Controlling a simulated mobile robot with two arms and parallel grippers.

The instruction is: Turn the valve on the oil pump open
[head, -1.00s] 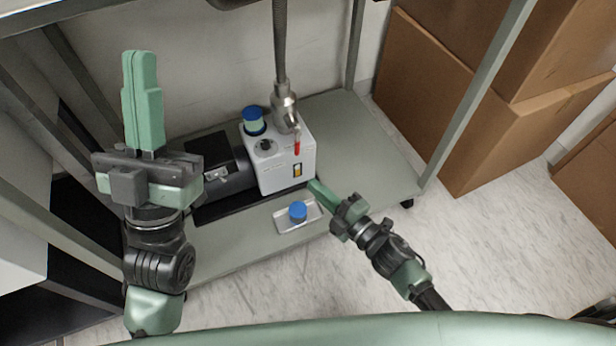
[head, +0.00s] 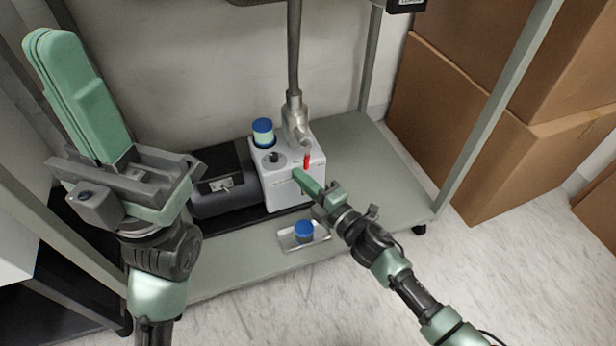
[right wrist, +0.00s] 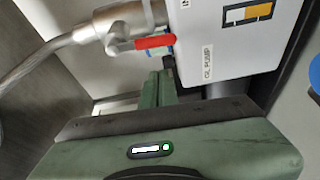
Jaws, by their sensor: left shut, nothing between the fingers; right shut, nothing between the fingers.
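The oil pump (head: 283,185) is a white box with a dark motor (head: 222,184) on its left, standing on the cart's lower shelf. The valve's red handle (head: 307,161) is on the pipe fitting at the pump's top; in the right wrist view the red handle (right wrist: 155,42) lies across the picture above the fingers. My right gripper (head: 297,174) is shut and empty, its fingertips in front of the pump, just below the red handle. The right wrist view shows its fingers (right wrist: 160,82) apart from the handle. My left gripper (head: 50,40) is shut and empty, raised at the left.
A blue-capped container (head: 263,132) is on the pump's top. A small tray (head: 290,244) with a blue cap (head: 304,229) lies on the shelf (head: 240,262) in front. A metal hose (head: 294,60) rises from the fitting. A cart post (head: 490,115) and cardboard boxes (head: 480,140) stand at right.

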